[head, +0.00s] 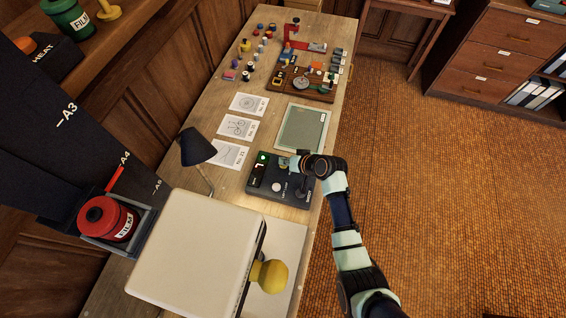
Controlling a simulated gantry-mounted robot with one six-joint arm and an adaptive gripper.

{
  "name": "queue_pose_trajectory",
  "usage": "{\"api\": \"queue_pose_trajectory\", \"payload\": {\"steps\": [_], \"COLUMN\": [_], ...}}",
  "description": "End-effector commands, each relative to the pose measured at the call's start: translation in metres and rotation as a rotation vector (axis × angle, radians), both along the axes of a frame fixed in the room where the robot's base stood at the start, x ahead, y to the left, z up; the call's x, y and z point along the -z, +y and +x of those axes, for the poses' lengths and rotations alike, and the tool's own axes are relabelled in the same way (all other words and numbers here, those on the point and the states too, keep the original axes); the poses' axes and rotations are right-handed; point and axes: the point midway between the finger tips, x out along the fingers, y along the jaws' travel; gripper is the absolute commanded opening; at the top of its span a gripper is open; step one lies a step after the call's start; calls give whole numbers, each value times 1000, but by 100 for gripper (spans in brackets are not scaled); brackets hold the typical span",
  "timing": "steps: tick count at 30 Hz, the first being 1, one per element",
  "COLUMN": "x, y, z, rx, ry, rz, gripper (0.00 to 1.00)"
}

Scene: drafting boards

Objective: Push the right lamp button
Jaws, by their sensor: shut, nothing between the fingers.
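A dark control box (264,196) sits on the long wooden table (228,192). It has a small lit display (257,175), a green glowing spot (262,158), a pale round button (276,187) and a dark lever or knob at its right side. The lettering is too small to read for certain, so I cannot tell which button is the right lamp button. My gripper (285,163) is shut and empty over the far right part of the box. It hides that part, and I cannot tell whether the tips touch it.
A black desk lamp (197,148) stands left of the box. A large pale machine (195,252) with a yellow knob (269,275) stands nearer. Beyond my gripper lie a greenish panel (302,130), paper sheets (238,126) and a wooden board (315,93) with small parts.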

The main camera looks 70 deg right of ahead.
Motion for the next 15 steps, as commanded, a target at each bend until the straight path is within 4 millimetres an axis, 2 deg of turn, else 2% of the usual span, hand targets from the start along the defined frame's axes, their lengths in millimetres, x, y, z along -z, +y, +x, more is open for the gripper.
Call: {"api": "queue_pose_trajectory", "payload": {"steps": [4, 15], "x": [-13, -16], "y": [0, 0], "z": [0, 0], "rx": [0, 0], "ry": [0, 0], "rz": [0, 0], "gripper": [0, 0]}}
